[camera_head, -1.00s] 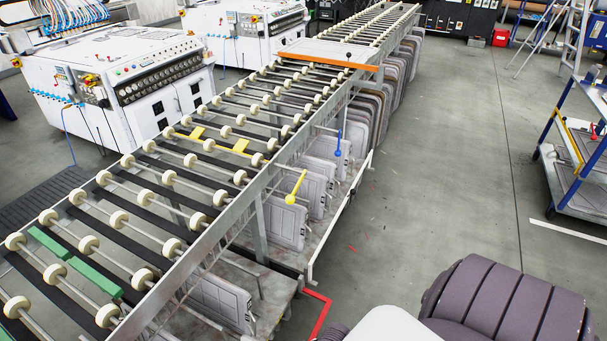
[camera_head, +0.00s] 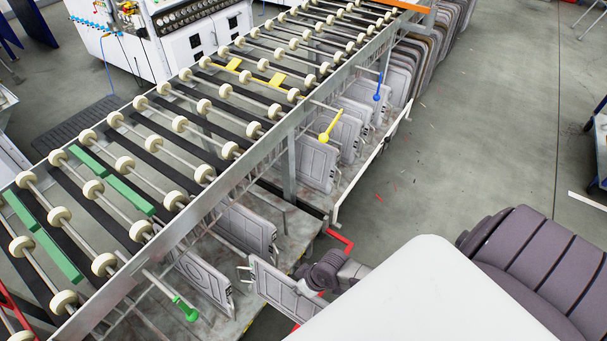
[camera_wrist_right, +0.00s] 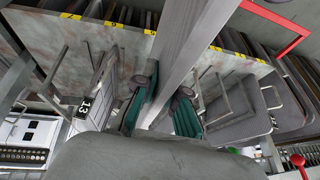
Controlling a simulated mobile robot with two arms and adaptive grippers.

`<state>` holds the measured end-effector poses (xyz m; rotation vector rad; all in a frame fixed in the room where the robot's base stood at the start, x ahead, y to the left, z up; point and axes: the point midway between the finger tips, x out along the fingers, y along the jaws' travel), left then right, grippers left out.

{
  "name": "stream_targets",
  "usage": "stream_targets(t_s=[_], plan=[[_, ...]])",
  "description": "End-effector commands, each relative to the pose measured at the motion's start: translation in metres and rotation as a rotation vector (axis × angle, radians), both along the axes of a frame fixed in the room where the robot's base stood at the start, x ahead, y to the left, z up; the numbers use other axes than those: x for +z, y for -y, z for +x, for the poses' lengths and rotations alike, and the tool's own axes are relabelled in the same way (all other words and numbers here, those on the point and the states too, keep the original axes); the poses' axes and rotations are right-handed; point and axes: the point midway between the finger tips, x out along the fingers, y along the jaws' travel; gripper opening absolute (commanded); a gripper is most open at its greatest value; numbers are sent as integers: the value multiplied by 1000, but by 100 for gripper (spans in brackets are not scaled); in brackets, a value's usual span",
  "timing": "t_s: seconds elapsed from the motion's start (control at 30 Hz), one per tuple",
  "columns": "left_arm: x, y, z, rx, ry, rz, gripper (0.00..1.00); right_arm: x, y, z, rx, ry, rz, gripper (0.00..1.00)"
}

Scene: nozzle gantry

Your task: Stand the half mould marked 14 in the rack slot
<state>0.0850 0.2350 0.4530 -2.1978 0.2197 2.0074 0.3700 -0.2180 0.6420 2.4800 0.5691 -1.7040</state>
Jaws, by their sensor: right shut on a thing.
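My right gripper (camera_head: 322,278) is shut on a grey half mould (camera_head: 278,288) with ribs on its face, held upright at the near side of the rack. No number on this mould is readable. In the right wrist view the held mould (camera_wrist_right: 190,55) shows edge-on between the teal pads of my right gripper (camera_wrist_right: 160,105). The rack base (camera_head: 272,226) lies under the roller line. One half mould (camera_head: 245,230) stands behind the held one, and another (camera_head: 203,278) stands to its left. A mould marked 13 (camera_wrist_right: 92,108) shows in the wrist view. My left gripper is not in view.
The roller conveyor (camera_head: 180,125) runs above the rack, and its metal rail is close to the held mould. A yellow-handled lever (camera_head: 330,126) and a green one (camera_head: 187,309) stick out. A red bar (camera_head: 341,240) is beside my arm.

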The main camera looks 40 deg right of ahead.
Motion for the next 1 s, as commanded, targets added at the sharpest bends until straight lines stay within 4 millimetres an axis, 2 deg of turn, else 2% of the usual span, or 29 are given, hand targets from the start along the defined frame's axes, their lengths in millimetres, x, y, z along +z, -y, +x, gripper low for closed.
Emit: stream_targets(t_s=[0.1,1.0], plan=[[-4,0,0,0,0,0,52,1,-3,10,-1,7,4,0],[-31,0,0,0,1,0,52,-1,-21,58,-2,8,4,0]])
